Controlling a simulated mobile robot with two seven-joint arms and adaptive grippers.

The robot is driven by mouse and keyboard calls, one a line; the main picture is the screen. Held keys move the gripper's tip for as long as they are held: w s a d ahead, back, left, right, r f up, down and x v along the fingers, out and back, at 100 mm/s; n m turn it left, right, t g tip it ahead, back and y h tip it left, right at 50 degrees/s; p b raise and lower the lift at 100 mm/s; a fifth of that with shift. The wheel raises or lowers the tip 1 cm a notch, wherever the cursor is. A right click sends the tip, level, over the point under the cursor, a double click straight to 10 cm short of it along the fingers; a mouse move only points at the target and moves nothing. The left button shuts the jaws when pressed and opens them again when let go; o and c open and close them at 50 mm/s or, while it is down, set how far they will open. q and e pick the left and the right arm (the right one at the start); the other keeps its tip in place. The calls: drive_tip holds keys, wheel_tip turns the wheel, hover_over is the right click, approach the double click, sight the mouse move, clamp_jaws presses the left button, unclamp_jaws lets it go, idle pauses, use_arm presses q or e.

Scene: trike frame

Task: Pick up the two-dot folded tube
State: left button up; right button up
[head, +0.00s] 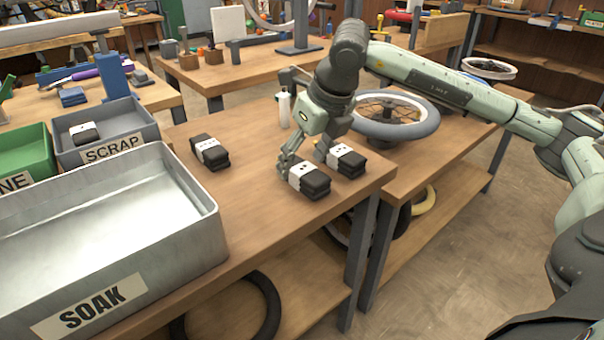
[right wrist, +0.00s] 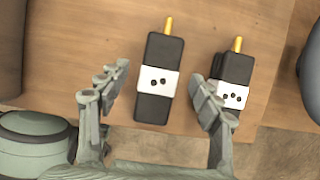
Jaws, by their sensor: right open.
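The two-dot folded tube (right wrist: 152,108) is a black bundle with a white band, two black dots and a brass valve; it lies flat on the workbench. In the head view the tube (head: 316,186) is near the bench's front right corner. My right gripper (right wrist: 158,97) is open and empty, its fingers on either side of this tube with visible gaps. In the head view my right gripper (head: 305,160) comes down from above. A similar tube (head: 352,162) lies just right of it, also in the wrist view (right wrist: 237,68), partly behind the right finger. My left gripper is out of view.
Another folded tube (head: 213,158) lies further left on the bench (head: 255,215). A metal SOAK tray (head: 150,255) and a SCRAP bin (head: 120,150) holding a tube stand left. A white bottle (head: 284,108) and a wheel (head: 425,125) are behind.

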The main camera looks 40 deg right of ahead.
sight(301, 166)
drive_tip(key=shift+x, duration=1.3)
drive_tip(key=shift+f+b, duration=0.25)
drive_tip(key=shift+b, duration=0.2)
drive_tip(key=c, duration=1.3)
drive_tip(key=shift+c, duration=0.2)
